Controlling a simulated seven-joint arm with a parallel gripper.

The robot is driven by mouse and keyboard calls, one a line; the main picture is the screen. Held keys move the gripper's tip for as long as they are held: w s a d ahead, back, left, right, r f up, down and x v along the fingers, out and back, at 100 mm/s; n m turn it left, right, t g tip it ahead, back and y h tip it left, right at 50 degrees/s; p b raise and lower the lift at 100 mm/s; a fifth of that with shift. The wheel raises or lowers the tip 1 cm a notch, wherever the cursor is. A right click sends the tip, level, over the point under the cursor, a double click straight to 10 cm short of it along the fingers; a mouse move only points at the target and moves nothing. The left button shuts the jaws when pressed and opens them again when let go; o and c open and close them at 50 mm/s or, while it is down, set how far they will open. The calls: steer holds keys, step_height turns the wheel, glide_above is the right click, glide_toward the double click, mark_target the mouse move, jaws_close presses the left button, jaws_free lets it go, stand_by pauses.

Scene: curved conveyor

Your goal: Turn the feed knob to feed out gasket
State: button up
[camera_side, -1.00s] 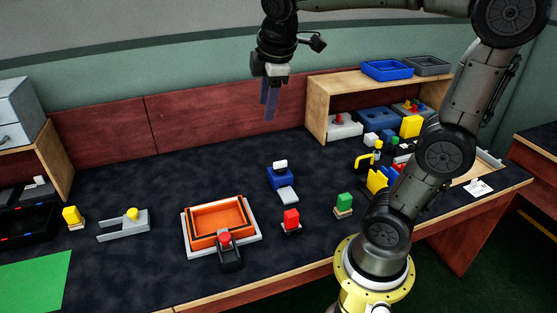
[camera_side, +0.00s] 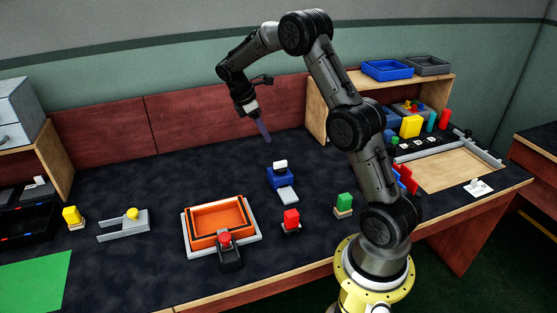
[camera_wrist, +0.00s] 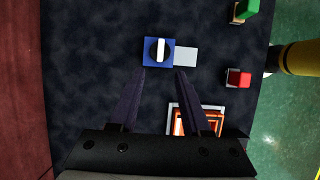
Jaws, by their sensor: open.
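The feed knob is a white bar handle on a dark round base (camera_wrist: 160,50), on top of a blue box (camera_side: 280,179); its white top also shows in the side view (camera_side: 280,165). A light grey plate (camera_side: 287,194) lies against the box, and it also shows in the wrist view (camera_wrist: 185,57). My gripper (camera_side: 267,138) is above the table, up and left of the knob in the side view, apart from it. In the wrist view my gripper's two dark fingers (camera_wrist: 160,82) are spread with nothing between them. I cannot make out a separate gasket.
An orange tray (camera_side: 190,232) with a red-topped black clamp (camera_side: 229,253) stands in front. A red block (camera_side: 291,218) and a green block (camera_side: 344,202) are nearby. A wooden shelf (camera_side: 318,112) stands at right.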

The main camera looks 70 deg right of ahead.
mark_target(280, 162)
steer(key=x, duration=1.3)
steer(key=shift+a, duration=0.1)
steer(key=shift+c, duration=0.3)
jaws_close()
